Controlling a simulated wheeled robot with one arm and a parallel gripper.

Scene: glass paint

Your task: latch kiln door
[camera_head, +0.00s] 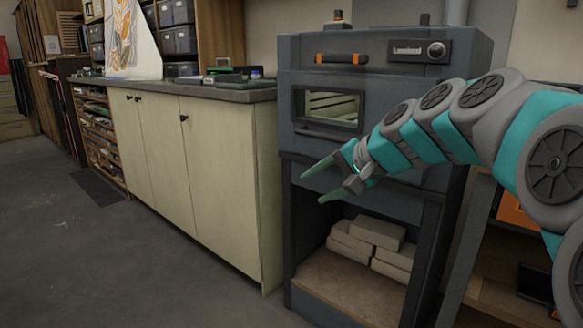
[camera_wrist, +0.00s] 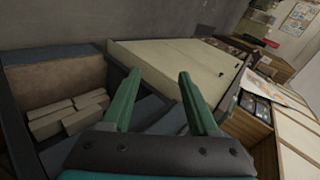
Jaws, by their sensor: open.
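The dark blue-grey kiln (camera_head: 385,130) stands right of the counter in the head view. Its front has a small window (camera_head: 328,106) with pale slats inside and an orange-gripped handle (camera_head: 341,58) above it. The door looks closed; whether it is latched I cannot tell. My gripper (camera_head: 318,184) is in front of the kiln, below the window, with its two green fingers spread and nothing between them. In the wrist view my open gripper (camera_wrist: 158,88) points past the kiln's lower front toward the cabinet, apart from the handle.
Several pale bricks (camera_head: 378,233) lie in the open bay under the kiln, and also show in the wrist view (camera_wrist: 66,116). A cream cabinet (camera_head: 215,170) with a grey countertop (camera_head: 225,92) stands left of the kiln. The floor (camera_head: 120,250) in front is clear.

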